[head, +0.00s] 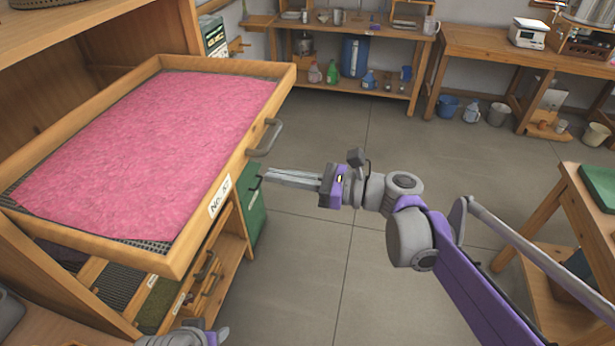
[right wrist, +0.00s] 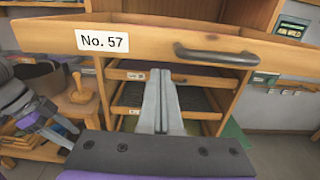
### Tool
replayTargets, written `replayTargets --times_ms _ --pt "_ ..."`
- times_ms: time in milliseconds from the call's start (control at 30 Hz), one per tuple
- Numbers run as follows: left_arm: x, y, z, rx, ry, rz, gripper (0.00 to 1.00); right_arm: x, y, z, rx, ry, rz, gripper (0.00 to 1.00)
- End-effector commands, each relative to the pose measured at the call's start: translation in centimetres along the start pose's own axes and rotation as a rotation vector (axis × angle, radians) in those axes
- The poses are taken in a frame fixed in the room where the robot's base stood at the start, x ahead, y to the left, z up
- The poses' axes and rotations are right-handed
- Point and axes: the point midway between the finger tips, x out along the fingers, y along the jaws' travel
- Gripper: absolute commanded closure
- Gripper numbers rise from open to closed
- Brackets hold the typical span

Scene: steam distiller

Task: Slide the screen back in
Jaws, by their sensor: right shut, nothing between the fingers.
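The screen, a wide wooden-framed tray labelled No. 57 (head: 219,195), is pulled out of the wooden rack and carries a layer of pink material (head: 150,150) over dark mesh. Its grey bar handle (head: 266,138) is on the front board; the handle also shows in the right wrist view (right wrist: 215,54). My right gripper (head: 268,178) is shut and empty, in front of the front board and slightly below the handle, apart from it. In the right wrist view its fingers (right wrist: 160,75) point toward the rack under the board. Part of my left arm shows at the bottom edge; its fingers are not clear.
Lower screens (head: 122,285) sit in the rack beneath the pulled-out one. A green box (head: 254,210) stands beside the rack. Shelves and benches line the back wall. A wooden table (head: 590,215) is at the right. The floor between is clear.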

Motion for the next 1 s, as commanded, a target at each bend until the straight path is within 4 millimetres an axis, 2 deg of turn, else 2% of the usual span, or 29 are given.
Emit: replayTargets --times_ms 100,300,800,1000 --pt "-0.3 0.0 -0.3 0.0 0.003 0.0 0.44 2.2 0.1 0.1 -0.001 0.0 0.004 1.0" --pt "-0.6 0.0 -0.5 0.0 0.004 0.0 0.44 4.1 0.0 0.1 -0.001 0.0 0.001 1.0" --pt "-0.6 0.0 -0.5 0.0 0.004 0.0 0.44 4.6 0.0 0.0 -0.001 0.001 0.0 1.0" --pt "-0.4 0.0 -0.4 0.0 0.003 0.0 0.44 6.7 0.1 -0.1 -0.001 0.0 0.003 1.0"
